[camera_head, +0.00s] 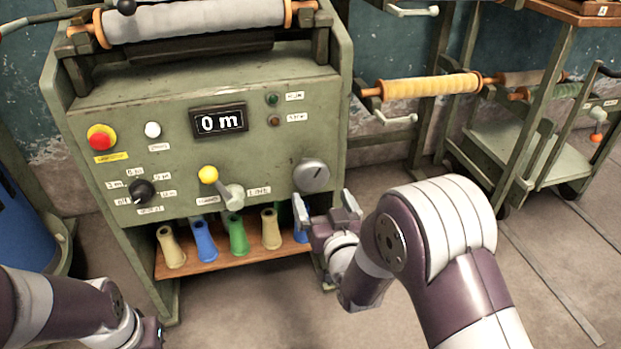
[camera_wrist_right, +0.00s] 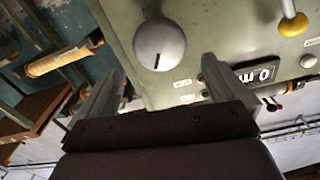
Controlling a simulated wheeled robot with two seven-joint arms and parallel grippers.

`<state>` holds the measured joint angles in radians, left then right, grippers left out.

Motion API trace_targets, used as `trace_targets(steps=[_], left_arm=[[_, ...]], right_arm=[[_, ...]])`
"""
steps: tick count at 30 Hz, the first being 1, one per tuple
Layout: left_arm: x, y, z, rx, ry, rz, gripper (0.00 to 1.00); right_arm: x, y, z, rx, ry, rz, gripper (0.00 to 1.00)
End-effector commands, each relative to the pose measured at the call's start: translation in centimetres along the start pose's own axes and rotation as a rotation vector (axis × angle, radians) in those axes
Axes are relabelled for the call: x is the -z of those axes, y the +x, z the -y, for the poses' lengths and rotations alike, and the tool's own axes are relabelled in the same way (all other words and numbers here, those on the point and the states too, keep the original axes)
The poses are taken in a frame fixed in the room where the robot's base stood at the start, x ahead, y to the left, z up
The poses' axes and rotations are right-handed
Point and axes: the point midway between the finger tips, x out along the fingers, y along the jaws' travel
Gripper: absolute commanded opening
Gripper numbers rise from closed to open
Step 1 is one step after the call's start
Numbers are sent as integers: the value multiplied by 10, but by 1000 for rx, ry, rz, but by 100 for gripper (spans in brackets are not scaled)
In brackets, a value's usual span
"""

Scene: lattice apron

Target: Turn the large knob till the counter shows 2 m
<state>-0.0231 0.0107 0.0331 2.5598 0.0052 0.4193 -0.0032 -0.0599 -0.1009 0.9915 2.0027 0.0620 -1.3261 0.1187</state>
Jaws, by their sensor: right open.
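The large knob (camera_head: 311,176) is a round grey disc with a dark slot mark, at the lower right of the green machine panel. It also shows in the right wrist view (camera_wrist_right: 160,45), beyond the fingers. The counter (camera_head: 219,121) reads "0 m"; part of it shows in the right wrist view (camera_wrist_right: 262,72). My right gripper (camera_head: 326,208) is open and empty, just below and in front of the knob, apart from it. My left gripper (camera_head: 155,334) is at the lower left, far from the knob; its fingers are hardly visible.
Several coloured cones stand on a wooden shelf (camera_head: 200,262) below. A cart (camera_head: 510,150) stands at the right; floor there is clear.

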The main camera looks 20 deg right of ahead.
Motion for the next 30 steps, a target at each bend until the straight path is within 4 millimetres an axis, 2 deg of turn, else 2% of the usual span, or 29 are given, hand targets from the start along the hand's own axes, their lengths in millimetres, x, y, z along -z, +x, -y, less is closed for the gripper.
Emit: trace_targets(steps=[1, 3, 10, 15, 22, 23, 24, 26, 27, 30], left_arm=[[-2, 11, 0, 0, 0, 0, 0], [-2, 19, 0, 0, 0, 1, 0], [-5, 38, 0, 0, 0, 1, 0], [-5, 42, 0, 0, 0, 1, 0], [-5, 41, 0, 0, 0, 0, 0], [-5, 41, 0, 0, 0, 0, 0], [-5, 41, 0, 0, 0, 0, 0], [-5, 41, 0, 0, 0, 0, 0], [-5, 41, 0, 0, 0, 0, 0], [-5, 41, 0, 0, 0, 0, 0]], right_arm=[[-6, 13, -1, 0, 0, -3, 100], [-7, 32, -1, 0, 0, -2, 100], [-6, 82, -1, 0, 0, 1, 100], [-3, 97, 0, 0, -1, 2, 100], [-1, 99, 0, 0, -1, 4, 100], [-1, 99, 0, 0, -1, 4, 97], [-2, 99, 0, 0, -1, 4, 84], [-2, 99, 0, 0, -1, 4, 64], [-2, 99, 0, 0, -1, 4, 58], [-2, 99, 0, 0, 0, 4, 58]])
